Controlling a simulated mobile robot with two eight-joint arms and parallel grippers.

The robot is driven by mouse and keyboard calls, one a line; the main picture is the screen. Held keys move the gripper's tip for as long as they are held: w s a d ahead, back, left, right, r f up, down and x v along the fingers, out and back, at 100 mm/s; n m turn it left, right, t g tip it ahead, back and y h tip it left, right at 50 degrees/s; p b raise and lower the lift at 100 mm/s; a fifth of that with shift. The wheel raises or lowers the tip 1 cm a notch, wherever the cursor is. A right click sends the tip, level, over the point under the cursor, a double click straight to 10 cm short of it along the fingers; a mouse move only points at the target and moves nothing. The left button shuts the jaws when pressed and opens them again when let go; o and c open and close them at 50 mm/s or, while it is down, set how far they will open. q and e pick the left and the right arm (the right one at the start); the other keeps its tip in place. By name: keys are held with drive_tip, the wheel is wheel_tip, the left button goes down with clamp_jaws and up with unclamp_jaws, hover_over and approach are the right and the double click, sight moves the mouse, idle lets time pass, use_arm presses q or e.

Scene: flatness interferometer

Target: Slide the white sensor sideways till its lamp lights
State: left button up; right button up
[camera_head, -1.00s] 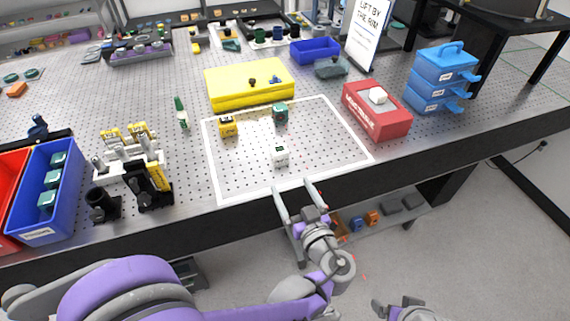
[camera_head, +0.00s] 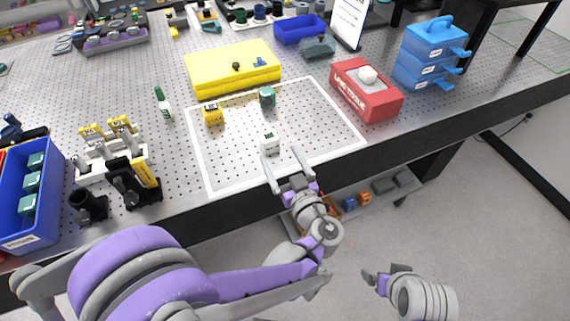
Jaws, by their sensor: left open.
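The white sensor (camera_head: 270,144) is a small white block standing on the perforated table inside a white outlined rectangle, near its front side. Whether a lamp on it is lit is too small to tell. My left gripper (camera_head: 281,167) is open at the table's front edge, its fingers pointing at the sensor. The fingertips are just in front of the sensor, one on each side of its line, with nothing between them. My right gripper (camera_head: 372,280) is at the lower right, off the table over the floor; its jaw opening is not clear.
A yellow block (camera_head: 212,114) and a green block (camera_head: 267,97) stand farther back in the outline. A yellow case (camera_head: 232,75) lies behind, a red tissue box (camera_head: 370,102) at right. Black and white mounts (camera_head: 128,185) stand at left. The outline's middle is free.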

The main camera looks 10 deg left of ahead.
sight(272, 142)
use_arm(q)
drive_tip(key=x, duration=0.8)
drive_tip(key=shift+w+a+p, duration=0.2)
drive_tip(key=shift+p, duration=0.1)
clamp_jaws()
